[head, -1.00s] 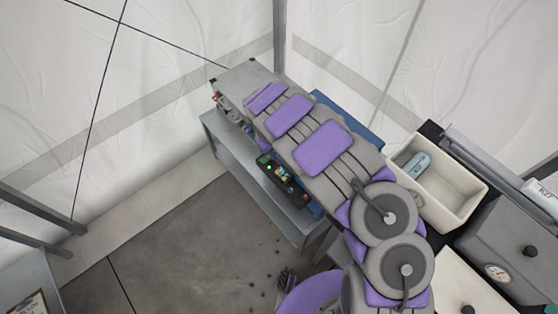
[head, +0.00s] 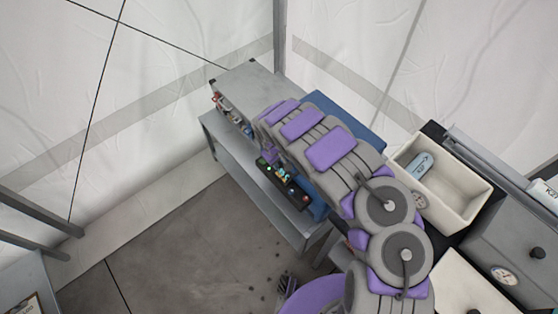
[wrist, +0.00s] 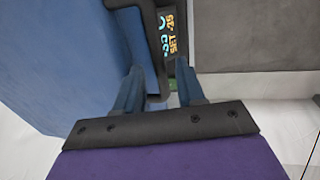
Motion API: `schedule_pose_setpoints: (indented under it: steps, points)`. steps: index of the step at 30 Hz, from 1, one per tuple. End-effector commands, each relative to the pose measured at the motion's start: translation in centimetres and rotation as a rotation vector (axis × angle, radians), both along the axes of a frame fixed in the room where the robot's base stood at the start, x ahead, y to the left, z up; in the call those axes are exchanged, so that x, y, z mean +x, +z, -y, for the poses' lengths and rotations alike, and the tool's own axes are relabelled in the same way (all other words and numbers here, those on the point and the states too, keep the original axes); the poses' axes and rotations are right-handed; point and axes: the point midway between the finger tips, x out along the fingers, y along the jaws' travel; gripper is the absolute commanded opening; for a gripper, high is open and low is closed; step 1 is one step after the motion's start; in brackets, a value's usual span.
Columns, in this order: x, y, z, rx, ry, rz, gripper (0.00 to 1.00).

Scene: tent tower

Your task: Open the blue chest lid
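The blue chest (head: 347,118) stands on the grey bench, partly hidden behind my arm in the head view. In the wrist view its blue surface (wrist: 50,65) fills the left side. A black bracket-like piece, perhaps a handle (wrist: 150,45), runs down the chest's edge and ends near my fingertips. My gripper (wrist: 160,85) is open, its two blue-grey fingers apart. The black piece's lower end shows between or just beyond them; I cannot tell if they touch. In the head view my arm hides the gripper. Whether the lid is raised is unclear.
A dark panel with lit coloured marks (head: 284,184) is by the bench's front edge; lit text (wrist: 175,35) shows in the wrist view. A cream bin (head: 450,200) with a light-blue item stands right. Floor at left is clear.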

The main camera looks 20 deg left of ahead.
Motion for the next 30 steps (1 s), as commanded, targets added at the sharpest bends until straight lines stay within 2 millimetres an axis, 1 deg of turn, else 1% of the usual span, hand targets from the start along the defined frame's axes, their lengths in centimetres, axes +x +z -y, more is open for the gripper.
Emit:
schedule_pose_setpoints:
  steps: [1, 9, 12, 25, 30]
  points:
    - [0.0, 0.0, 0.0, 0.0, 0.0, 0.0, 0.33]
    - [-0.01, 0.0, -0.02, 0.0, 0.0, 0.0, 0.07]
    - [-0.01, 0.0, -0.02, 0.0, 0.0, 0.0, 0.0]
    - [-0.03, -0.02, -0.03, 0.001, 0.0, -0.001, 0.0]
    - [-0.01, 0.34, -0.03, 0.003, -0.001, -0.005, 0.0]
